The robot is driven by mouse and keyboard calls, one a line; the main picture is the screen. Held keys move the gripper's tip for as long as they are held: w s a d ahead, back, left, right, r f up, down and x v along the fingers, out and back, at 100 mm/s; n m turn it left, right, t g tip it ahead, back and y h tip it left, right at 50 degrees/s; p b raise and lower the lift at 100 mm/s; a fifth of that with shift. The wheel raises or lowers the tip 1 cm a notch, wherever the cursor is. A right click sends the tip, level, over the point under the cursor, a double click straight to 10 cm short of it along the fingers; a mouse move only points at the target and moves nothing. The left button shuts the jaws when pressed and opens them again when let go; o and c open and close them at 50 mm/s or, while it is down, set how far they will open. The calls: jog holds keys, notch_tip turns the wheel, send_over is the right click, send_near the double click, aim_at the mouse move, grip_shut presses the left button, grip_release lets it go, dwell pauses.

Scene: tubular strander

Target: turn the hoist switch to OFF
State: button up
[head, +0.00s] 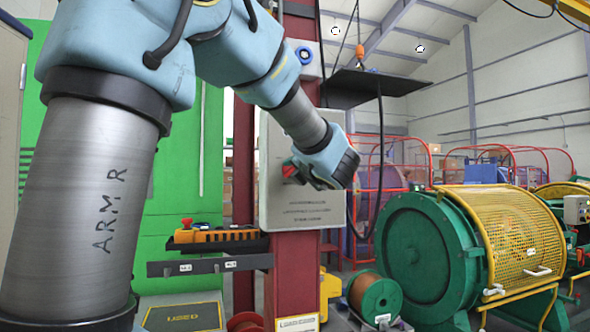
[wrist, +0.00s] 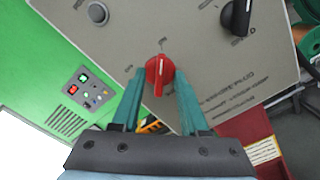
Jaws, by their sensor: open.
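A grey switch panel (head: 305,210) is fixed to a dark red column. In the wrist view a red rotary switch (wrist: 160,75) sits on the panel (wrist: 200,62), its handle pointing roughly up and down in the picture. A black rotary switch (wrist: 237,17) is at the upper right. The lettering is too blurred to tell which one is the hoist switch. My gripper (wrist: 160,88) is open, with its teal fingers on either side of the red switch and gaps showing on both sides. In the head view my gripper (head: 296,170) is at the panel and hides much of its middle.
A round grey fitting (wrist: 98,12) is at the panel's upper left. A shelf with an orange item (head: 220,236) juts out left of the column. A hanging black cable (head: 380,150) is right of the panel. The green strander drum (head: 425,245) stands further right.

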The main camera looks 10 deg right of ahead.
grip_shut()
dwell(0.3)
jog(key=shift+n+b, duration=0.3)
jog(key=shift+b, duration=0.2)
jog(key=shift+a+n+b, duration=0.1)
jog(key=shift+n+b, duration=8.6)
jog(key=shift+b, duration=1)
